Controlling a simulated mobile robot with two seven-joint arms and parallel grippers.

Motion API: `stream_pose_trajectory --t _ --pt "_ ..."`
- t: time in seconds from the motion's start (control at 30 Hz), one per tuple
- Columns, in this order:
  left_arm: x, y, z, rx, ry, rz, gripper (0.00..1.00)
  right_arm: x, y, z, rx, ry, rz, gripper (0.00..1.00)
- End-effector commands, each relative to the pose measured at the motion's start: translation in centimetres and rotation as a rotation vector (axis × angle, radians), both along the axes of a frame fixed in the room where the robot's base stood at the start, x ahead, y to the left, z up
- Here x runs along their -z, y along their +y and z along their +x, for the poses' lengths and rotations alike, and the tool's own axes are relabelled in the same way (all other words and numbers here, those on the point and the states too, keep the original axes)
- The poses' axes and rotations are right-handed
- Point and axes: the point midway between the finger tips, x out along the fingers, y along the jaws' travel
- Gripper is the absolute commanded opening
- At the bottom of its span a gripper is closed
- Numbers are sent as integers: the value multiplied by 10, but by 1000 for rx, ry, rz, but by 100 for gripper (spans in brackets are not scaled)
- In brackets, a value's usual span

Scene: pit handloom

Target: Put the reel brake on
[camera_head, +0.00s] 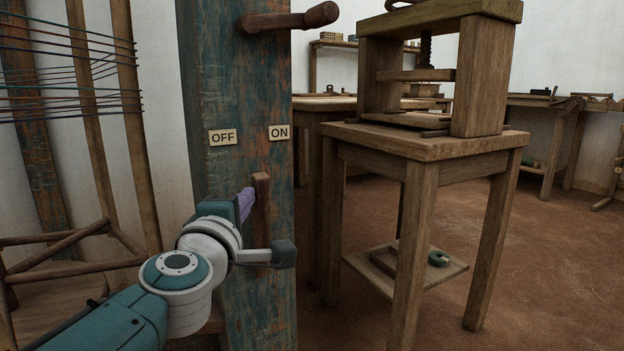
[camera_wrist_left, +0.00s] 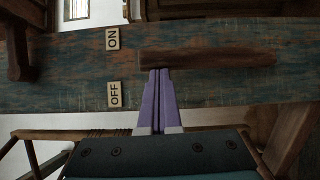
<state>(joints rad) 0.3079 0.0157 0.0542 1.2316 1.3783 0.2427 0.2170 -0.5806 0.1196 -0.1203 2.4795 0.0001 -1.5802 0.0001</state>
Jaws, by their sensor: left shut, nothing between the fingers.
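The reel brake is a dark wooden lever (camera_head: 262,215) on the face of a worn blue post (camera_head: 235,85). It stands about upright, its top below the gap between the OFF label (camera_head: 222,137) and the ON label (camera_head: 279,132), nearer ON. In the left wrist view the lever (camera_wrist_left: 210,58) lies across the picture. My left gripper (camera_head: 246,203) has purple fingers, pressed together and empty. In the left wrist view its fingertips (camera_wrist_left: 158,72) are at the lever's OFF side, near its top end; touching or just short, I cannot tell. My right gripper is out of view.
A wooden peg handle (camera_head: 290,19) sticks out high on the post. A wooden stand with a screw press (camera_head: 430,145) is to the right. A wooden frame (camera_head: 70,240) and coloured threads (camera_head: 70,60) are at the left.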

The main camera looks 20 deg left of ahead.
Motion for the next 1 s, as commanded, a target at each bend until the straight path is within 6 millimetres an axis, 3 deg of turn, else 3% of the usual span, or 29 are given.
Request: stream_pose_trajectory --t 0.03,0.23,0.47,1.0 --pt "-12 -4 5 0 29 21 0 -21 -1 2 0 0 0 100" --pt "-9 -21 24 -1 128 103 0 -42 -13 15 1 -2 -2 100" --pt "-4 -34 40 0 149 129 0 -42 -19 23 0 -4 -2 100" --pt "-1 -36 40 1 153 128 0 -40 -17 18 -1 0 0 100"
